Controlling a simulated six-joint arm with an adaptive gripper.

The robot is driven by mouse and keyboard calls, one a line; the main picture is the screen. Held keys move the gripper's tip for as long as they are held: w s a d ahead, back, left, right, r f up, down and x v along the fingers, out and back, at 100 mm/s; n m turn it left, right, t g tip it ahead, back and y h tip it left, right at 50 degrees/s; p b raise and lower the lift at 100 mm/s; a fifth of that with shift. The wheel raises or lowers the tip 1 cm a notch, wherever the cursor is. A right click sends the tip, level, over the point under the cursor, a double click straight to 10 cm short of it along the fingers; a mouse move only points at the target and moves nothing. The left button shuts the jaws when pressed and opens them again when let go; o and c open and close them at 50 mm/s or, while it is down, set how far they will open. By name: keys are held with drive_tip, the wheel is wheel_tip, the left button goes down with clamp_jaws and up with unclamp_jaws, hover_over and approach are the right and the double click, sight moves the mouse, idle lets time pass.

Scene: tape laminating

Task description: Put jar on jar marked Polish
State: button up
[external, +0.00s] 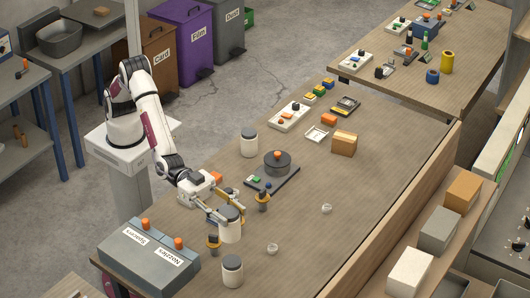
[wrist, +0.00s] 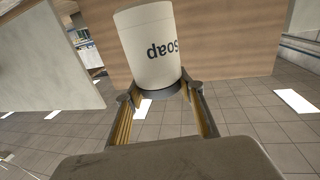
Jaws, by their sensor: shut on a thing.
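My gripper (external: 228,211) is shut on a white jar (external: 230,230) with a grey lid, near the front of the workbench. The jar stands upright in the external view. In the wrist view the held jar (wrist: 150,48) reads "soap" upside down, and the fingers (wrist: 160,92) close around its dark lid. One white jar (external: 232,272) with a grey lid stands just in front of the held one, apart from it. Another white jar (external: 249,142) stands farther back. No label can be read on these two, so I cannot tell which is marked Polish.
A grey box (external: 150,262) labelled Spacers and Nozzles lies left of the held jar. Small yellow-black items (external: 213,242) and (external: 263,201) stand close to my gripper. A dark round device (external: 277,163) is behind. The bench's right side is mostly clear.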

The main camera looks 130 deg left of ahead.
sight(230, 238)
idle(0.3)
drive_tip(key=shift+f, duration=3.15)
drive_tip(key=shift+f, duration=1.85)
drive_tip(key=shift+f, duration=0.15)
drive_tip(key=o, duration=1.3)
drive_tip(key=shift+s, duration=0.1)
